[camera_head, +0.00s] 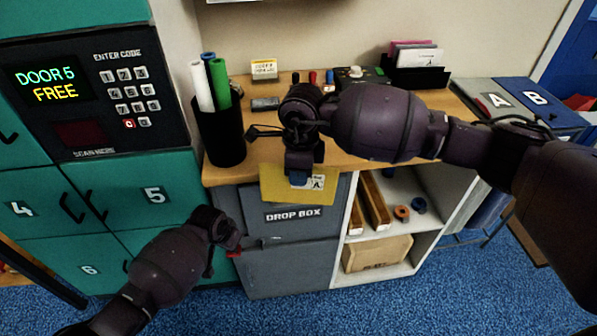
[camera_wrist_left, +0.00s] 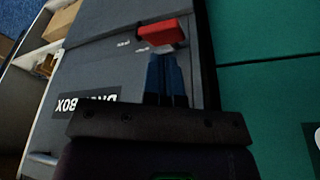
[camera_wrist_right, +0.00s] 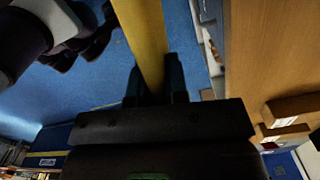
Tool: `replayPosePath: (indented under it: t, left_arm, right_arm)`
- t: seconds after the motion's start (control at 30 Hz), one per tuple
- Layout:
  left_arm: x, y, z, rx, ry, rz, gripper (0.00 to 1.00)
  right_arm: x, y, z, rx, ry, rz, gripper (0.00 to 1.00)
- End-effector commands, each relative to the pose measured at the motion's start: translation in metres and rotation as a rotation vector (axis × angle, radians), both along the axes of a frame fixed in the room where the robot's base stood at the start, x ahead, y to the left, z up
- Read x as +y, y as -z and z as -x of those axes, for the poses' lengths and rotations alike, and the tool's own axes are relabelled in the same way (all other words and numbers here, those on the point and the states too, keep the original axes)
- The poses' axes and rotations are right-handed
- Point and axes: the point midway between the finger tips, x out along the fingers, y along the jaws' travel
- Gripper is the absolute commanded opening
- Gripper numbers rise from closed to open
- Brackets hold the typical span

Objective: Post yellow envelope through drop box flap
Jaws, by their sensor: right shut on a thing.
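The yellow envelope (camera_head: 272,186) has a white label marked A. My right gripper (camera_head: 299,180) is shut on its upper edge and holds it in front of the counter edge, above the DROP BOX sign. The envelope also shows edge-on between the fingers in the right wrist view (camera_wrist_right: 146,40). The grey drop box (camera_head: 290,270) stands under the counter; the envelope hides part of its top front. My left gripper (camera_head: 236,247) is low at the box's left side. In the left wrist view its fingers (camera_wrist_left: 167,75) look shut, close to a red tab (camera_wrist_left: 162,33).
Teal lockers (camera_head: 150,200) with handles stand left of the box. A black pen cup (camera_head: 221,135) is on the counter near my right gripper. A white shelf unit (camera_head: 390,250) with rolls and a carton stands right of the box. Blue carpet is free in front.

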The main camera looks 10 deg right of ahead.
Motion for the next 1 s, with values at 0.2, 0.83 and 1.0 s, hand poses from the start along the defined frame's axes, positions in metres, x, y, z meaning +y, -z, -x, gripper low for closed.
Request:
replayPosePath:
  t: [0.2, 0.83, 1.0]
  left_arm:
    - [0.000, 0.006, 0.000, 0.000, 0.000, 0.000, 0.00]
    - [0.000, 0.027, 0.000, 0.001, 0.000, 0.000, 0.00]
    - [0.000, 0.032, 0.000, 0.000, 0.000, 0.000, 0.00]
  right_arm:
    - [0.000, 0.000, 0.000, 0.000, 0.000, 0.000, 0.00]
    - [0.000, 0.000, 0.000, 0.000, 0.000, 0.000, 0.00]
    - [0.000, 0.000, 0.000, 0.000, 0.000, 0.000, 0.00]
